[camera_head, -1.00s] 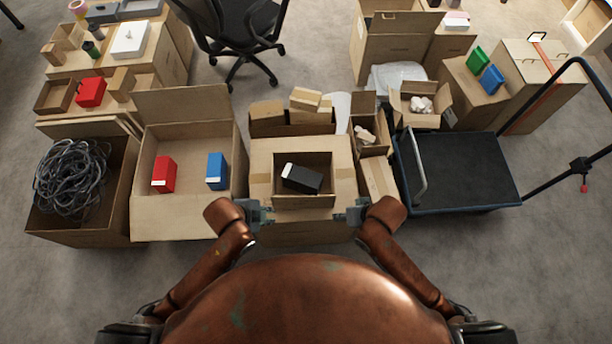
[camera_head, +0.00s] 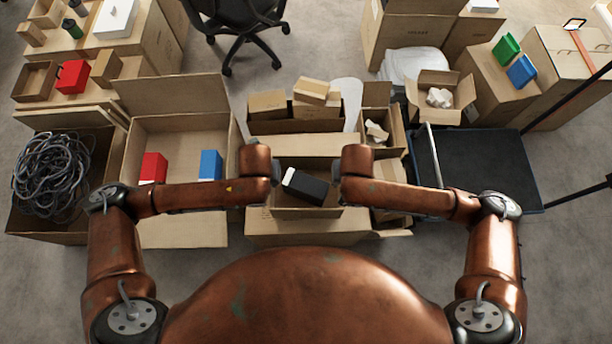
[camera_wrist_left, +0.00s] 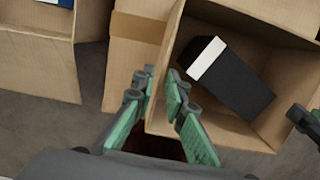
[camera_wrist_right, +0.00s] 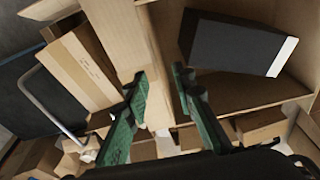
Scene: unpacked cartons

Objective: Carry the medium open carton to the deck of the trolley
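The medium open carton (camera_head: 306,212) is a brown box with a black, white-ended box (camera_head: 308,187) inside. It stands on a larger brown carton (camera_head: 260,226). It also shows in the left wrist view (camera_wrist_left: 240,135) and the right wrist view (camera_wrist_right: 240,88). My left gripper (camera_wrist_left: 161,72) is open at its left wall, with fingers on either side of the wall. My right gripper (camera_wrist_right: 160,74) is open around the opposite wall, with gaps visible. The trolley's dark deck (camera_head: 485,165) is at the right.
A carton with red and blue boxes (camera_head: 180,232) and a carton of cables (camera_head: 50,230) stand left. The deck is clear.

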